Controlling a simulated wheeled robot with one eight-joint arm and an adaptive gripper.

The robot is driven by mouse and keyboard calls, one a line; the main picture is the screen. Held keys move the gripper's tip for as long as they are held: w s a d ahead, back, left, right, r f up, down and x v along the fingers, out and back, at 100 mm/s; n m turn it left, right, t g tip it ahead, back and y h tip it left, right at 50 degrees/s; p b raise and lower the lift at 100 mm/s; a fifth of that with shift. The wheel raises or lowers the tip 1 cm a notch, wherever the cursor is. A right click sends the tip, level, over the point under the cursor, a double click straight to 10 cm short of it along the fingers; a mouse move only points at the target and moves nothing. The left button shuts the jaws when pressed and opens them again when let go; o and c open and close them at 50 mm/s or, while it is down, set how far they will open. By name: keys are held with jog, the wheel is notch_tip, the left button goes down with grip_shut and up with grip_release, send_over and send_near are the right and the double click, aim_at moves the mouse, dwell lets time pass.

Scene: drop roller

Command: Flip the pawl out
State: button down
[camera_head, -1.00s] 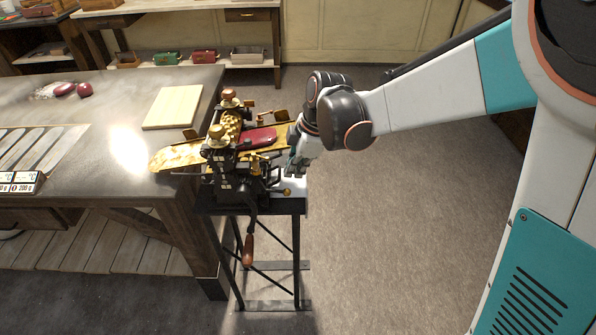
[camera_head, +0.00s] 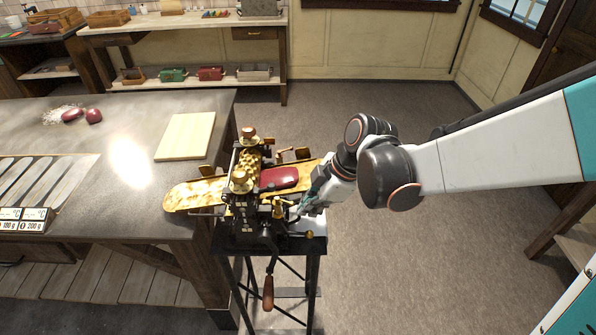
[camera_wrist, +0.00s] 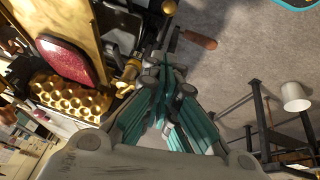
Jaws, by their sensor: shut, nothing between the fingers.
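The drop roller (camera_head: 240,205) is a black-framed machine with brass rollers and brass knobs, standing on a dark metal stand. My gripper (camera_head: 303,207) is at its right side, low beside the frame, with its fingers shut and empty. In the wrist view the teal fingers (camera_wrist: 163,78) point at the machine's side, close to a small brass fitting (camera_wrist: 131,70) and a dark lever ending in a brass ball (camera_wrist: 169,7). Whether the fingers touch any part is unclear. I cannot single out the pawl for certain among these small parts; the fingers partly cover that area.
A crank with a wooden handle (camera_head: 268,292) hangs at the machine's front. A red pad (camera_head: 279,178) lies on the brass plate. The grey workbench (camera_head: 110,205) adjoins on the left. Open floor (camera_head: 420,260) lies to the right.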

jog(key=b, duration=0.1)
send_over(304, 234)
jog(key=s+a, duration=0.1)
notch_tip(304, 234, down, 5)
jog(key=f, duration=0.1)
jog(key=f+b, duration=0.1)
jog(key=d+f, duration=0.1)
jog(key=shift+w+f, duration=0.2)
jog(key=shift+w, duration=0.05)
jog(key=shift+d+f+b, duration=0.15)
jog(key=shift+f+b, duration=0.15)
jog(key=shift+f, duration=0.1)
jog(key=shift+f, duration=0.1)
jog(key=shift+w+d+f+b, duration=0.1)
jog(key=shift+d+f+b, duration=0.25)
jog(key=shift+f+b, duration=0.45)
jog(key=shift+r, duration=0.15)
